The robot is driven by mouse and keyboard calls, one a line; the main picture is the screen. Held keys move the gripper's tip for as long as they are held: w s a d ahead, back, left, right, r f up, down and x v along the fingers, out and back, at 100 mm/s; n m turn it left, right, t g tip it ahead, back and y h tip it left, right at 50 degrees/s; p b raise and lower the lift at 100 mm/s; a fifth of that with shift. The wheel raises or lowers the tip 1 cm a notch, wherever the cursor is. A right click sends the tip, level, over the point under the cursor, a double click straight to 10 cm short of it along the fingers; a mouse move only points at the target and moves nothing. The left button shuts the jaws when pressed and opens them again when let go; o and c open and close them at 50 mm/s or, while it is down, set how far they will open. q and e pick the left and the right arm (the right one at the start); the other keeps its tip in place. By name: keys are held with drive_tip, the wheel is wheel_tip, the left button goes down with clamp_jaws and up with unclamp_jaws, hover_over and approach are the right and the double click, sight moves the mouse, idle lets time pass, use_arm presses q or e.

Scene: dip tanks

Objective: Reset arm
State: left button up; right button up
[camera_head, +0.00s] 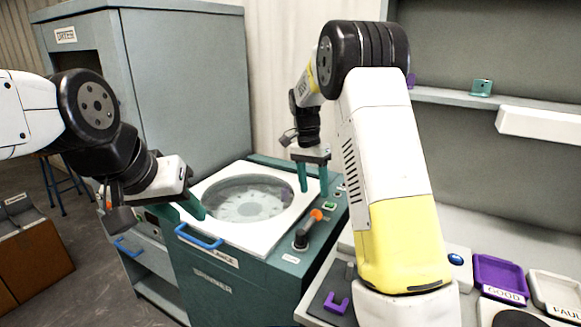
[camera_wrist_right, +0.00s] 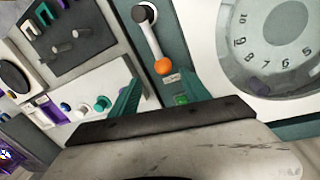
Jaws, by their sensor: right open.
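My right gripper (camera_head: 312,178) points down over the right side of the teal machine's top, beside the round window (camera_head: 247,200). Its two teal fingers are apart with nothing between them. My left gripper (camera_head: 192,207) is at the machine's left front edge, near the blue handle (camera_head: 199,238). Its teal fingers overlap in view, so its opening is unclear.
A tall grey-green cabinet (camera_head: 185,90) stands behind the machine. At right, a bench carries a purple tray (camera_head: 499,275) and a pale tray (camera_head: 556,291). A shelf (camera_head: 450,97) holds a small teal part (camera_head: 481,87). A brown box (camera_head: 35,262) is at lower left.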

drive_tip(key=s+d+r+n+t+y, duration=0.1)
drive_tip(key=s+r+n+t+y, duration=0.1)
drive_tip(key=s+r, duration=0.55)
drive_tip(key=s+r+n+t, duration=0.2)
drive_tip(key=s+n, duration=0.1)
drive_tip(key=s, duration=0.7)
drive_tip(key=s+r+n+t+y, duration=0.1)
drive_tip(key=s+r+n+t, duration=0.2)
drive_tip(key=s, duration=0.8)
drive_tip(key=shift+s+r+n+t+y, duration=0.2)
drive_tip(key=shift+n+t+y, duration=0.1)
drive_tip(key=shift+n, duration=0.5)
